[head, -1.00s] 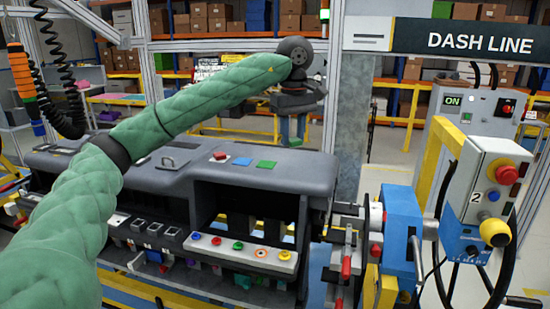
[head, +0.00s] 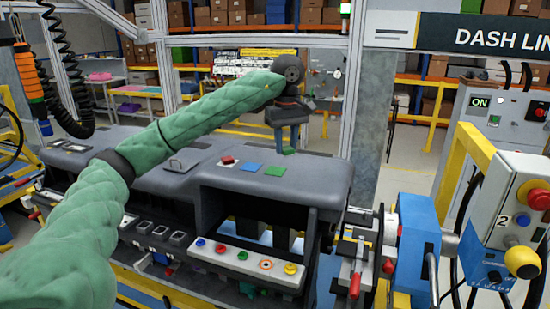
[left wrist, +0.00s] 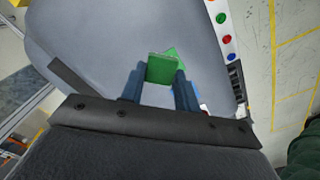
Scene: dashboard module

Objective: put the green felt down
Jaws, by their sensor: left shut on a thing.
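My left gripper (head: 287,138) reaches over the dashboard module (head: 325,172) from the left. It is shut on the green felt (head: 289,151), a small green piece at its fingertips. In the left wrist view the held felt (left wrist: 162,68) sits between the two blue-grey fingers. A flat green patch (head: 275,171) lies on the module's top just in front of and below the gripper; it shows partly behind the held felt in the wrist view (left wrist: 171,52). The held felt appears to be above the top surface. My right gripper is not in view.
A blue patch (head: 251,167) and a red piece (head: 227,160) lie left of the green patch. A strip of coloured buttons (head: 244,257) runs along the module's front. A blue clamp unit (head: 418,235) and a control box (head: 514,215) stand at the right.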

